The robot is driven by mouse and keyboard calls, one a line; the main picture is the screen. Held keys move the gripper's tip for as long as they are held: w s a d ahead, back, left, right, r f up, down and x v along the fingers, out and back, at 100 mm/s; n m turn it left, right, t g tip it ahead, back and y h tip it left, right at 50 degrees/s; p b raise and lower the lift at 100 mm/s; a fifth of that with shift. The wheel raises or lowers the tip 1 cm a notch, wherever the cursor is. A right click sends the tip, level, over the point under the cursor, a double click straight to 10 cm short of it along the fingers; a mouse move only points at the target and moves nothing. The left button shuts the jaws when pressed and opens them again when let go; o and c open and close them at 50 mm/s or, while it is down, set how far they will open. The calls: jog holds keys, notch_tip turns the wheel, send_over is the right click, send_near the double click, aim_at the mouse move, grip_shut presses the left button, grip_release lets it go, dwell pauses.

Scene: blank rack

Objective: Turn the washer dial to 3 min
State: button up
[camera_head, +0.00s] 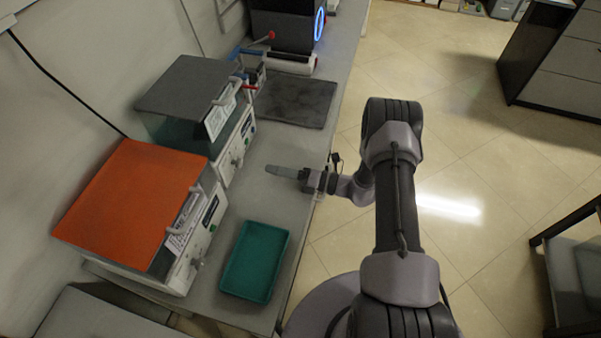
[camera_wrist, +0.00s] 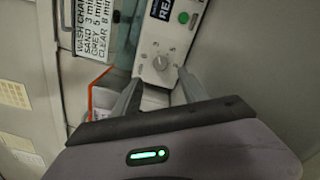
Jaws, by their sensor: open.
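The washer dial (camera_wrist: 160,62) is a small round grey knob on a pale panel, with faint marks around it. Its pointer setting is too small to read. My gripper (camera_wrist: 159,79) is open and empty, its two fingers either side of the dial in the wrist view, the fingertips just short of it in the picture. Whether they touch it I cannot tell. In the head view my gripper (camera_head: 268,169) points left towards the front of the grey-lidded washer (camera_head: 187,90). A wash chart (camera_wrist: 93,28) reads SAND 3 min, GREY 5 min, CLEAR 8 min.
An orange-lidded washer (camera_head: 130,205) stands nearer on the same bench. A green tray (camera_head: 255,262) lies in front of it, and a dark mat (camera_head: 296,102) lies further back. A green button (camera_wrist: 183,17) sits above the dial. Bench between mat and tray is mostly clear.

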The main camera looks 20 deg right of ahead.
jog(key=p+v, duration=0.1)
jog(key=v, duration=0.6)
jog(key=shift+s+d, duration=0.2)
jog(key=shift+d, duration=0.15)
jog(key=s+a+r+n+g+h+b, duration=0.15)
jog(key=s+a+r+n+g, duration=0.3)
jog(key=r+n, duration=0.45)
jog(key=s+a+r+n+g+h, duration=0.25)
jog(key=a+r+n+g, duration=0.25)
jog(key=r+n, duration=0.45)
jog(key=s+d+r+n+t+h+b, duration=0.1)
jog(key=s+d+r+n+t+h, duration=0.1)
jog(key=s+r+n+t+h, duration=0.3)
jog(key=s+r+n+h, duration=0.4)
jog(key=s+r+n, duration=0.3)
jog(key=s+n, duration=0.2)
jog(key=shift+s, duration=0.9)
jog(key=shift+d, duration=0.1)
